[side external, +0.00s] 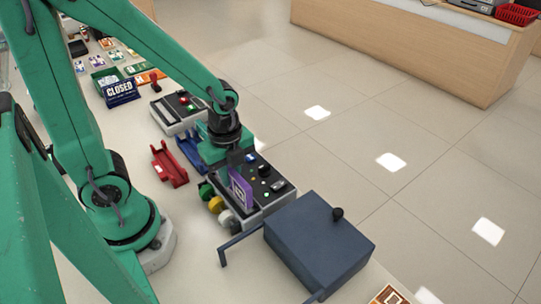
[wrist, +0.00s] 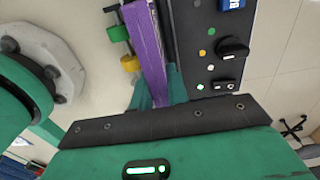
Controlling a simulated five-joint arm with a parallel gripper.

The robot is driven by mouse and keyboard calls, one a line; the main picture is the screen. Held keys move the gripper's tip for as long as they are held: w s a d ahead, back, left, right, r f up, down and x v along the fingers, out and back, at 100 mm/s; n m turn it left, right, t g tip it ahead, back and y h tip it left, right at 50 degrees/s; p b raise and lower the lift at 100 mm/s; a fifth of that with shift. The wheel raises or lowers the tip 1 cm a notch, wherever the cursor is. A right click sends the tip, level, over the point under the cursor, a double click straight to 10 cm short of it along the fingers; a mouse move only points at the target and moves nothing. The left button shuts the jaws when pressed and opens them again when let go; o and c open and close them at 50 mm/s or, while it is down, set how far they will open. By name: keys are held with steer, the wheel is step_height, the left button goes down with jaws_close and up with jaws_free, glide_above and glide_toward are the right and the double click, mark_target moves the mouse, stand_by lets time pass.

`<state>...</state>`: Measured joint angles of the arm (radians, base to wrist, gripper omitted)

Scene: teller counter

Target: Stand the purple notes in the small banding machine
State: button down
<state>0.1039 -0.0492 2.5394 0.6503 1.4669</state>
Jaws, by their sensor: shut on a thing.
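The bundle of purple notes (side external: 240,188) stands upright on edge at the left part of a dark-topped machine with knobs and lights (side external: 273,190), which looks like the small banding machine. My gripper (side external: 234,160) is above it, pointing down, shut on the notes. In the wrist view, the purple notes (wrist: 146,42) run up from between my green fingers (wrist: 158,90), beside the machine's dark panel (wrist: 208,65). I cannot tell whether the notes' lower edge sits in a slot, as the machine and notes hide it.
A dark blue box (side external: 318,240) with a knob stands close at the right. Green, yellow and white rollers (side external: 217,205) stick out at the machine's front. A red holder (side external: 169,165), a blue holder (side external: 190,152) and another machine (side external: 178,112) are to the left. A CLOSED sign (side external: 121,92) stands farther back.

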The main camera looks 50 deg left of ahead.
steer(key=shift+f, duration=0.9)
steer(key=c, duration=1.3)
jaws_free()
steer(key=shift+r, duration=0.1)
steer(key=shift+r, duration=3.45)
